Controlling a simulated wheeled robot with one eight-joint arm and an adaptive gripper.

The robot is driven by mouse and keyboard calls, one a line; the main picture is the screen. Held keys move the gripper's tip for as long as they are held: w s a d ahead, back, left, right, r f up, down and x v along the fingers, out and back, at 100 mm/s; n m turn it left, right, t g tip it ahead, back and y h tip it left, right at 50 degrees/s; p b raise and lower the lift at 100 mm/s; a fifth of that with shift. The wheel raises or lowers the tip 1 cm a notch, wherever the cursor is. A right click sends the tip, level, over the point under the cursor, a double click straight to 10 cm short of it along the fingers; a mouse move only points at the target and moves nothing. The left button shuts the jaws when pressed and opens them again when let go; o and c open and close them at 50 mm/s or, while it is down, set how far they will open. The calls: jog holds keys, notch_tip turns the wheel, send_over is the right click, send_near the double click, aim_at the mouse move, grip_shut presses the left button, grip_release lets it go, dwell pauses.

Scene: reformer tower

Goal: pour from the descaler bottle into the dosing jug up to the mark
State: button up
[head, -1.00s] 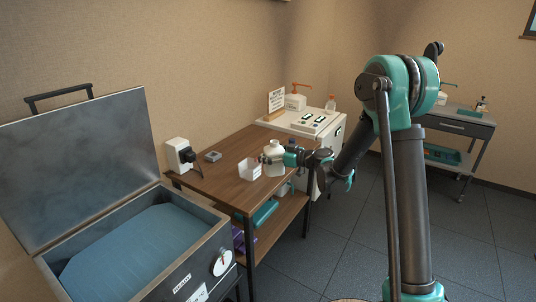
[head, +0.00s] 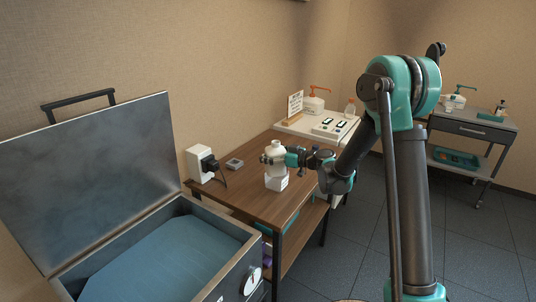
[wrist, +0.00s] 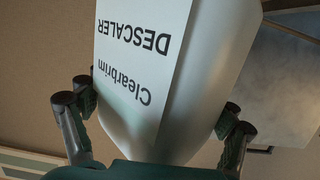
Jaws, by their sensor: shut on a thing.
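My gripper (head: 272,158) is shut on the white descaler bottle (head: 277,147), its fingers on either side of the body. The bottle looks roughly upright in the head view. Its label, reading "Clearbrim DESCALER", fills much of the wrist view (wrist: 150,60), upside down there. The dosing jug (head: 277,183), small and whitish, stands on the brown wooden table (head: 240,195). In the head view the bottle appears just above the jug and covers its upper part. The jug's mark and the level inside cannot be made out. No stream of liquid is visible.
A white box with a black plug (head: 202,163) and a small grey item (head: 234,164) lie left on the table. A white cabinet (head: 325,128) with a sign, pump bottle and clear bottle stands behind. An open steel tank (head: 215,225) is at the front left.

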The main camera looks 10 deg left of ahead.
aim_at(266, 151)
dwell(0.4)
jog(key=shift+s+a+r+m+g, duration=0.2)
jog(key=shift+s+r+m, duration=0.2)
jog(key=shift+m, duration=0.35)
jog(key=shift+s+a+r+m+g, duration=0.2)
jog(key=shift+s+r+m, duration=0.15)
jog(key=shift+m, duration=0.4)
jog(key=shift+s, duration=0.1)
jog(key=shift+s+r+m+y, duration=0.1)
jog(key=shift+s+m+y, duration=0.15)
jog(key=shift+m, duration=0.25)
jog(key=shift+s+a+r+m, duration=0.1)
jog(key=shift+s+m, duration=0.1)
jog(key=shift+m, duration=0.3)
